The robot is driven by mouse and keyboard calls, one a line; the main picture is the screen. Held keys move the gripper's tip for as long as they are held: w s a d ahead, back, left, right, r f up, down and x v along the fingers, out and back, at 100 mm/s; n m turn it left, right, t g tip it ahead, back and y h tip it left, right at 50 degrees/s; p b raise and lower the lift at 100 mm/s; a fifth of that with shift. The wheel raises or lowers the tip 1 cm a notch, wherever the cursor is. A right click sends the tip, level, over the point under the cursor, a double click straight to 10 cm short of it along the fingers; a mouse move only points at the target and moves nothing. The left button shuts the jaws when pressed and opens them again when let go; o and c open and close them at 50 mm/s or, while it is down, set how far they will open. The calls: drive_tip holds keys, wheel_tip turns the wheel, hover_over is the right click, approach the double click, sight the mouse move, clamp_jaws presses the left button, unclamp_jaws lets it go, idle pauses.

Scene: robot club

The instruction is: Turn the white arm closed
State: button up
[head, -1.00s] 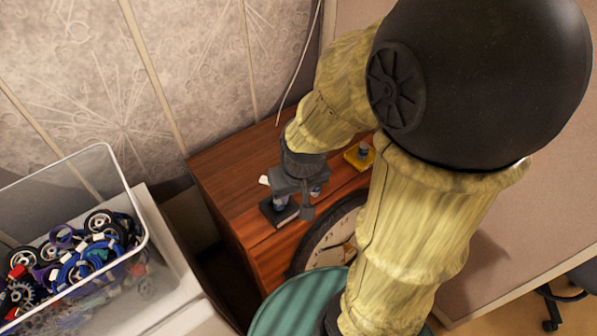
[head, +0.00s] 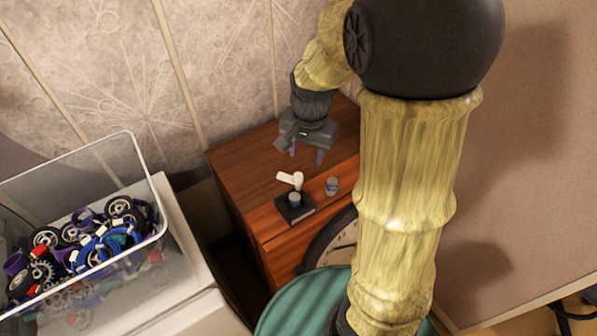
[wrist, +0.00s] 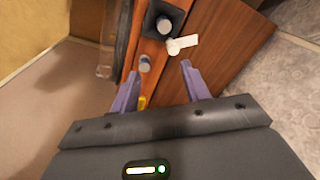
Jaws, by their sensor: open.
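The white arm (head: 288,178) lies by the back edge of a small black block (head: 297,214) on the wooden cabinet top. Its stubby end points left in the head view. In the wrist view the white arm (wrist: 184,43) sits just beside the black block (wrist: 153,27), which bears a grey-blue round peg (wrist: 164,25). My gripper (head: 306,155) is open and empty, above the cabinet behind the white arm. In the wrist view my gripper (wrist: 160,72) has its two purple fingers apart, with the white arm beyond the right fingertip. Nothing is between the fingers.
A second grey peg (head: 332,186) stands right of the black block. A bit of yellow (wrist: 142,102) shows near the left finger. A clear bin (head: 85,240) of wheels and gears stands left. A round dial (head: 338,243) and green round top (head: 300,302) are in front.

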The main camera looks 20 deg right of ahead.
sight(298, 175)
drive_tip(key=w+m, duration=0.1)
drive_tip(key=w+r+m, duration=0.1)
drive_tip(key=w+m, duration=0.1)
drive_tip(key=w+r+m+g, duration=0.1)
drive_tip(key=w+m, duration=0.1)
drive_tip(key=shift+w, duration=0.15)
wheel_tip(298, 175, down, 18)
drive_tip(key=shift+w+a+r+p, duration=0.15)
drive_tip(key=shift+r+p, duration=0.1)
drive_tip(key=shift+p, duration=0.75)
drive_tip(key=c, duration=1)
